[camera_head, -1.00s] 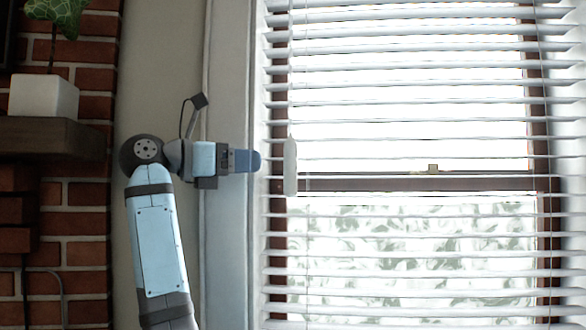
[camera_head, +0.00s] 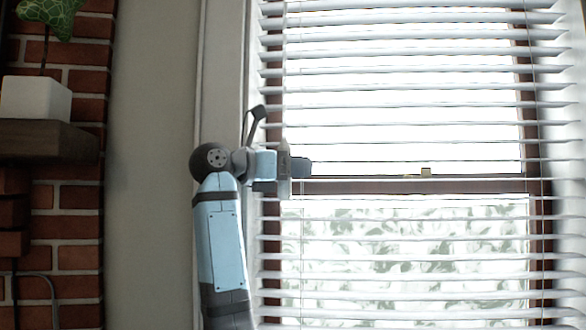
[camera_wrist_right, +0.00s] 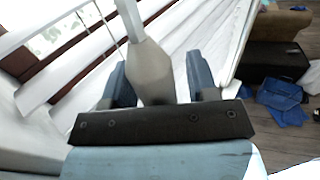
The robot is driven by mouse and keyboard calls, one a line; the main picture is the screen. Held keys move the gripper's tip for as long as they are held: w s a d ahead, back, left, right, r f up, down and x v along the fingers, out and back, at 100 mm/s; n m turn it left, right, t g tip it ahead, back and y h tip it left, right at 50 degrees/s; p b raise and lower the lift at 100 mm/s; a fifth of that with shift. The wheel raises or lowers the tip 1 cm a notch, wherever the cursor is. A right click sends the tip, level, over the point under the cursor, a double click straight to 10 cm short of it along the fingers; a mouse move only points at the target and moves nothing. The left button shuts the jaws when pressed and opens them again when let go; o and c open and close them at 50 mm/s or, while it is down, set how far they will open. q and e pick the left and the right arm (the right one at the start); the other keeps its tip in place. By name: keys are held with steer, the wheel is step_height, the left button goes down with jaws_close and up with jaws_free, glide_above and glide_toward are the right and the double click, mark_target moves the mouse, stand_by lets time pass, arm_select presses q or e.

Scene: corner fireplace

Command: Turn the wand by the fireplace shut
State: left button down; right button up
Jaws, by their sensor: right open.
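The wand (camera_wrist_right: 151,72) is a pale grey, tapered handle on a thin rod, hanging at the left edge of the white window blind (camera_head: 400,211). The blind's slats are tilted open, and the window shows between them. My right gripper (camera_head: 302,167) is at the wand. In the right wrist view the wand handle stands between the two blue fingers, with a gap visible on either side. The fingers are open. In the head view the gripper partly covers the wand. My left gripper is in neither view.
The blind's slats lie close around the right gripper. Left of the window are the white frame (camera_head: 222,80), a plain wall, and a brick fireplace with a dark wooden mantel (camera_head: 45,138) bearing a white plant pot (camera_head: 35,99).

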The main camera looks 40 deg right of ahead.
steer(key=c, duration=0.9)
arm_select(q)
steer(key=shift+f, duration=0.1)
arm_select(e)
steer(key=shift+n+t, duration=0.3)
steer(key=shift+t, duration=0.1)
arm_select(q)
steer(key=b, duration=0.4)
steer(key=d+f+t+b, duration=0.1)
steer(key=b, duration=0.3)
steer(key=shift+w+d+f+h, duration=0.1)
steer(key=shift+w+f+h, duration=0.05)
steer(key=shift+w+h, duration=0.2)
arm_select(e)
steer(key=n+t+y, duration=0.3)
steer(key=n+t, duration=0.2)
steer(key=t, duration=0.1)
steer(key=w+n+t+y, duration=0.1)
steer(key=n+t+y, duration=0.2)
steer(key=n+t, duration=0.2)
steer(key=w+a+n+t+y, duration=0.1)
steer(key=n+t+y, duration=0.3)
steer(key=t, duration=0.5)
steer(key=shift+w+n, duration=0.1)
steer(key=shift+n, duration=0.7)
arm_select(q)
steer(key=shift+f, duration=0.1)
arm_select(e)
steer(key=o, duration=0.9)
